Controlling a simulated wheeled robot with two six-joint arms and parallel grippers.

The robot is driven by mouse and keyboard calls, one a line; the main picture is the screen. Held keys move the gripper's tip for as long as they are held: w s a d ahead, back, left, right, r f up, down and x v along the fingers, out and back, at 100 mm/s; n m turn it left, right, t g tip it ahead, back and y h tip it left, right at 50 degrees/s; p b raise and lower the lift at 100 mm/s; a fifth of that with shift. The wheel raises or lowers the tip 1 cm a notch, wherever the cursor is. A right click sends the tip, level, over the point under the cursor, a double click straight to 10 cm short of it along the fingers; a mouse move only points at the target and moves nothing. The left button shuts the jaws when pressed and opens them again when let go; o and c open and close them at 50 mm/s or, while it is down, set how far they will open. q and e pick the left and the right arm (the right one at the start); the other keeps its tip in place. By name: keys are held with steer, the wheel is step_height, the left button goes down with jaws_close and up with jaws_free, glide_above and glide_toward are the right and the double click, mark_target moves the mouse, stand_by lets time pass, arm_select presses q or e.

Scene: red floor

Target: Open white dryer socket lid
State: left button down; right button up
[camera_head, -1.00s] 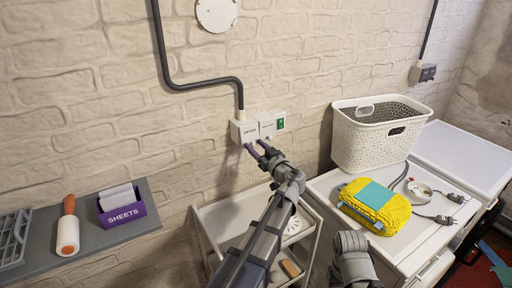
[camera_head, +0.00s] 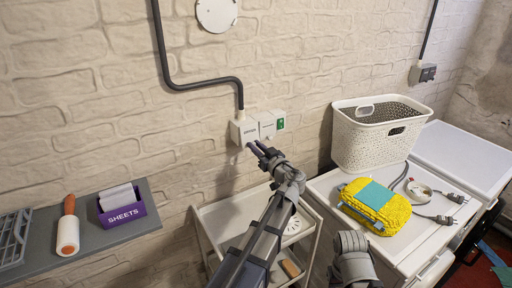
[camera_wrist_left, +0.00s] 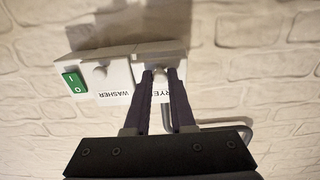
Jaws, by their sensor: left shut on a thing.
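The white dryer socket (camera_head: 244,132) is on the brick wall below the dark pipe, beside the washer socket (camera_head: 268,126). The dryer socket lid (camera_wrist_left: 160,58) also shows in the left wrist view, its lettering partly hidden by my fingers. My left gripper (camera_head: 257,148) is at the lid's lower front edge. In the left wrist view its two dark fingers (camera_wrist_left: 160,75) are shut on the small knob of the dryer lid. I cannot tell whether the lid has lifted at all.
A green switch (camera_wrist_left: 74,82) sits beside the washer socket. A white trolley (camera_head: 216,214) stands below. A shelf (camera_head: 160,200) at left holds a purple SHEETS box (camera_head: 124,211).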

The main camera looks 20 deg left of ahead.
stand_by(0.9)
arm_select(q)
step_height(320, 180, up, 13)
steer(key=g+h+p, duration=1.1)
steer(key=h+p, duration=0.4)
steer(key=p, duration=1.9)
steer(key=shift+f+g, duration=0.2)
steer(key=shift+g, duration=0.2)
steer(key=shift+s, duration=0.1)
steer(key=c, duration=0.8)
jaws_free()
steer(key=shift+o, duration=0.2)
steer(key=shift+d, duration=0.1)
